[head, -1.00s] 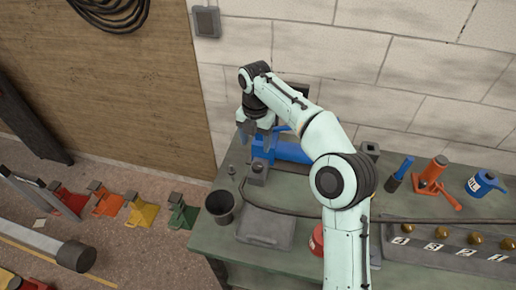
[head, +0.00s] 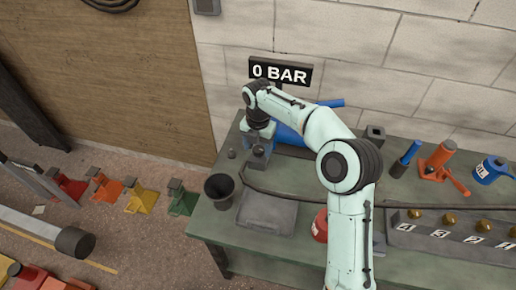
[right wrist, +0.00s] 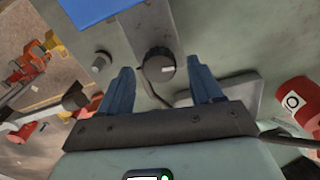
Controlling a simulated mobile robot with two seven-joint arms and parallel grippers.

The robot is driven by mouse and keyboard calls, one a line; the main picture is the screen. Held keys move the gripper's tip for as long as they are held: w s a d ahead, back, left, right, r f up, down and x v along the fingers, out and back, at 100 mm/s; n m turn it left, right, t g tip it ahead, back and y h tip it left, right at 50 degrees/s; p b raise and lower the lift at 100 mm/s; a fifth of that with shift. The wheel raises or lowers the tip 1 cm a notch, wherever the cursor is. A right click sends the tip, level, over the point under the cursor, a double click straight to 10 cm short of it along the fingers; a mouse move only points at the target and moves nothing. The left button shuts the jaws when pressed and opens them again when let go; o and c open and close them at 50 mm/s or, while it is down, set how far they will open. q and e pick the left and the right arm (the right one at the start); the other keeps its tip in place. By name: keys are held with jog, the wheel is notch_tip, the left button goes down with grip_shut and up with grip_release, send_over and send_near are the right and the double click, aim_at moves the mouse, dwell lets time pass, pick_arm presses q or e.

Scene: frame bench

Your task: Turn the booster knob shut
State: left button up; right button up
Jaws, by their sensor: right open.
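The booster knob (right wrist: 158,65) is a dark round knob with a white mark, on a grey block in the right wrist view. It lies between and a little beyond my open right fingertips (right wrist: 161,80), with no clear contact. In the head view my right gripper (head: 259,132) points down over the grey valve block (head: 258,158), and the knob is hidden there. The blue booster body (head: 290,134) lies behind my arm; a blue part also shows at the top of the right wrist view (right wrist: 100,10). My left gripper is out of view.
A sign (head: 280,72) behind the bench reads "0 BAR". A hose (head: 300,195) crosses the green bench. A red can (head: 319,226) stands beside my forearm.

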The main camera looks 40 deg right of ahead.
jog(key=shift+f, duration=0.35)
jog(key=c, duration=1.1)
jog(key=shift+o, duration=0.2)
